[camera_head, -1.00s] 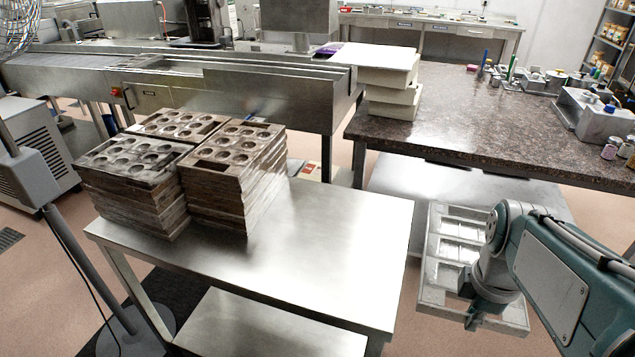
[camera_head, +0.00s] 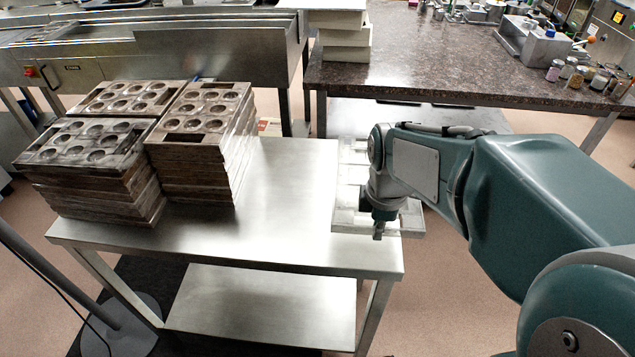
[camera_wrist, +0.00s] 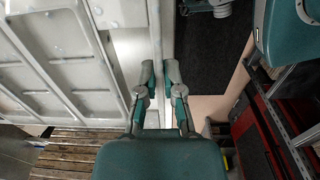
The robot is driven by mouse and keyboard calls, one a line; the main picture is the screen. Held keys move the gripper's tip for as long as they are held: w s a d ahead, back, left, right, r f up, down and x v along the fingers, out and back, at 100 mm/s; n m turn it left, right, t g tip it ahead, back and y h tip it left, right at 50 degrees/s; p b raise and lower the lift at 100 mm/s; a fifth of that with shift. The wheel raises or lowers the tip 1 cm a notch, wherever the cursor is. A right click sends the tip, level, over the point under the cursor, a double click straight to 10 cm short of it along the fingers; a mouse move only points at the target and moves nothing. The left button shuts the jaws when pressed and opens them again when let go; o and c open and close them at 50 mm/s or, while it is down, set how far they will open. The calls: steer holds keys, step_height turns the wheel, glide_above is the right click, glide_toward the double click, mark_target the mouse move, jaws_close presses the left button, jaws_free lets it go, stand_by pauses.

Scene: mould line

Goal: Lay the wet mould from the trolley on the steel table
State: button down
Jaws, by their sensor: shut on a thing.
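The mould (camera_head: 347,212) is a pale grey-white tray with several rectangular compartments. In the head view it overlaps the right edge of the steel table (camera_head: 280,238); I cannot tell whether it touches the top. My gripper (camera_head: 379,230) is at its right side, partly hidden behind its own wrist. In the wrist view my gripper (camera_wrist: 160,85) is shut on the mould's side wall, and the mould (camera_wrist: 62,72) extends to the left. Its far side is cut off by the frame. No trolley is clearly visible.
Stacks of brown moulds with round cavities (camera_head: 95,142) fill the table's left half. The table's middle and right are bare. A dark stone counter (camera_head: 430,75) with white blocks (camera_head: 343,38) stands behind. A grey pole (camera_head: 50,275) stands at front left.

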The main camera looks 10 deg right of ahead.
mark_target(337, 246)
steer(key=w+a, duration=0.1)
steer(key=a+f, duration=0.1)
steer(key=w+a+f, duration=0.1)
steer(key=a, duration=0.1)
steer(key=shift+w+f, duration=0.1)
steer(key=shift+w, duration=0.25)
steer(key=f, duration=0.1)
steer(key=w+a+f, duration=0.2)
steer(key=shift+w+f, duration=0.2)
steer(key=shift+f, duration=0.1)
steer(key=shift+w+d+f, duration=0.2)
steer(key=shift+f, duration=0.05)
step_height(337, 246, down, 3)
steer(key=shift+w+d+f, duration=0.1)
steer(key=shift+w+d, duration=0.05)
steer(key=shift+a+f, duration=0.2)
steer(key=shift+a, duration=0.45)
steer(key=shift+d+f, duration=0.15)
steer(key=c, duration=0.8)
jaws_free()
steer(key=shift+d, duration=0.35)
steer(key=shift+a, duration=0.1)
